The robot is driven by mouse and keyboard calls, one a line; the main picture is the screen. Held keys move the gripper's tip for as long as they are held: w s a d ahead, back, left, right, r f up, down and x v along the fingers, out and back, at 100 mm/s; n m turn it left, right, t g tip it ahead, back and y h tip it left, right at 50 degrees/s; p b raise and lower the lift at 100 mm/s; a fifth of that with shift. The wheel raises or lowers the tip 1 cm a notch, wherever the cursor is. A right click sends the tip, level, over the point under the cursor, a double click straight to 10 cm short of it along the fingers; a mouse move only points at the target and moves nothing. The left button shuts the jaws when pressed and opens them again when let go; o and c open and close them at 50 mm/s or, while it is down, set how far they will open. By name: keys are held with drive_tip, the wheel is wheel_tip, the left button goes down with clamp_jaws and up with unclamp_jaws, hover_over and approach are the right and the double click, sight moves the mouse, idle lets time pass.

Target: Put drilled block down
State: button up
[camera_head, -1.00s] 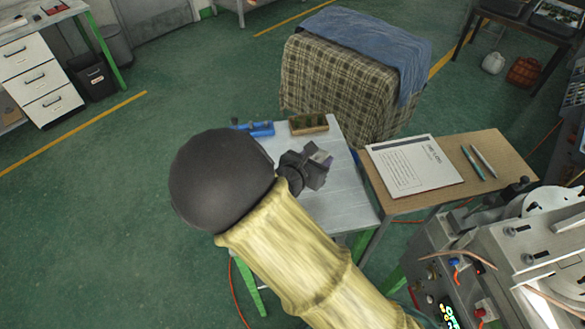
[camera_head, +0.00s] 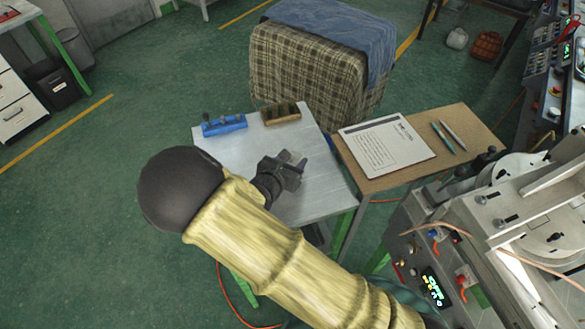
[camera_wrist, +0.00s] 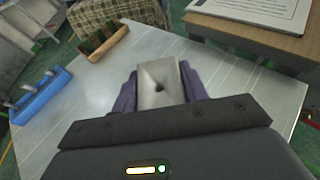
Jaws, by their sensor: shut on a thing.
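In the head view my gripper (camera_head: 290,168) is over the middle of the grey metal table (camera_head: 235,160). The block is mostly hidden there by the gripper. I cannot tell whether the block touches the table top.
A blue holder (camera_head: 224,125) and a wooden slotted tray (camera_head: 281,113) stand along the table's far edge. A brown side table (camera_head: 400,183) with a paper sheet (camera_head: 386,146) and two pens adjoins at right. Bare table lies left of my gripper. A cloth-covered box (camera_head: 310,75) stands behind.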

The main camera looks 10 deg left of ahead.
drive_tip(key=shift+w+f+p, duration=0.1)
drive_tip(key=shift+f+p, duration=0.2)
drive_tip(key=shift+f, duration=1.75)
drive_tip(key=shift+f, duration=0.1)
drive_tip(key=shift+s+a+f, duration=0.1)
drive_tip(key=shift+s, duration=0.1)
drive_tip(key=o, duration=1.2)
drive_tip(key=shift+w, duration=0.1)
